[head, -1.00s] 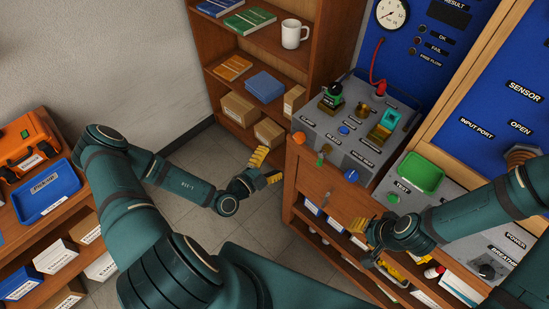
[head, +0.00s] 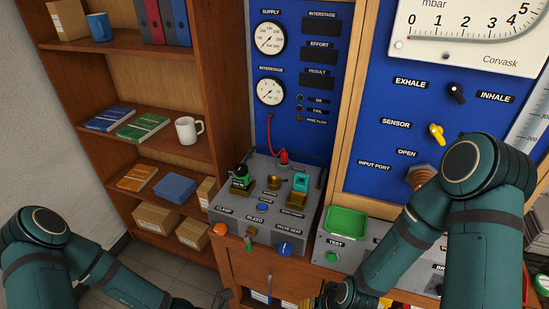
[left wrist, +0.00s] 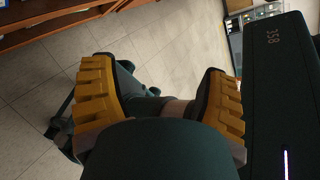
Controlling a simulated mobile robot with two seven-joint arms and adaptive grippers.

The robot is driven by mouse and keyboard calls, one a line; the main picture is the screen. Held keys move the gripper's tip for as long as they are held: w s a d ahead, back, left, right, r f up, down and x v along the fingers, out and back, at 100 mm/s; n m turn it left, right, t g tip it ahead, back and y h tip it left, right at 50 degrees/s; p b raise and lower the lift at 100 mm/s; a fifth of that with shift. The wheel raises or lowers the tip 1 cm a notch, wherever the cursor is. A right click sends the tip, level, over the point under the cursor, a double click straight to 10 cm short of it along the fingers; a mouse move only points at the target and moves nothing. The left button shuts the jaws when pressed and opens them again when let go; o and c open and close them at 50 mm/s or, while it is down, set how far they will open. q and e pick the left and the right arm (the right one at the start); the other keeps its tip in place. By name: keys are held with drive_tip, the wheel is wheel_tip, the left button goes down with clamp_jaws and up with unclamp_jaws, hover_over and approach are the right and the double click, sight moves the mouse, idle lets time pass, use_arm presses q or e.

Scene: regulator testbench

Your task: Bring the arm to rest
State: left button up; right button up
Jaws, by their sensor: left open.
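My left gripper (left wrist: 160,82) shows in the left wrist view with its two yellow-padded fingers spread wide and nothing held between them. Behind the fingers are tiled floor and dark teal parts of my own body. In the head view my left arm (head: 40,245) runs down the lower left, and its gripper cannot be made out clearly. My right arm (head: 460,200) comes in from the right, its forearm slanting down past the bench front. My right gripper (head: 312,302) is only partly seen at the bottom edge, so its jaw state cannot be told.
A grey test unit (head: 225,215) with knobs and fittings stands on the wooden bench (head: 270,270). A green tray (head: 347,222) is to its right, near my right forearm. A bookshelf (head: 120,98) with a white mug (head: 188,130) stands at left. Blue gauge panels (head: 345,60) rise behind.

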use_arm(q)
wheel_tip(320, 180, down, 4)
drive_tip(key=s+a+m+g+y+b, duration=0.25)
drive_tip(key=m+y, duration=0.25)
drive_tip(key=m, duration=0.5)
drive_tip(key=w+a+m+t+y+b, duration=0.1)
drive_tip(key=w+m+t+y, duration=0.3)
drive_tip(key=m, duration=1)
drive_tip(key=w+a+t, duration=0.1)
drive_tip(key=w+t, duration=0.1)
drive_tip(key=w, duration=0.2)
drive_tip(key=shift+w+a+f+m+b, duration=0.15)
drive_tip(key=shift+f+m+b, duration=0.15)
drive_tip(key=shift+m, duration=0.1)
use_arm(e)
wheel_tip(320, 180, down, 5)
drive_tip(key=shift+s+a+f, duration=0.1)
drive_tip(key=shift+a+f, duration=0.05)
